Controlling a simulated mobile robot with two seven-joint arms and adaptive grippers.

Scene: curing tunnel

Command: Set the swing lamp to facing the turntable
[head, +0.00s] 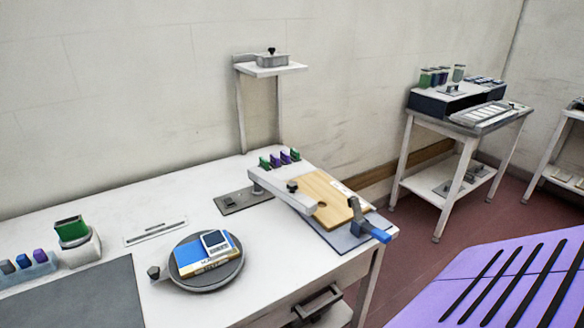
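The dark round turntable (233,277) sits near the front edge of the white bench, with a blue-and-white pack (195,256) and a small device lying on it. What looks like the swing lamp is a pale grey arm (272,182) at a dark base plate (236,203). It reaches right and forward over a wooden board (325,190), away from the turntable. A dark bracket with a blue handle (376,233) stands at the bench's right corner; I cannot tell whether it belongs to the arm. Neither of my grippers is in view.
Small green and purple items (285,158) stand behind the arm, below a raised shelf (270,69). A green-topped device (72,233) and a dark mat (80,300) lie left. A purple slotted surface (480,285) fills the lower right. Another table (440,128) stands behind.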

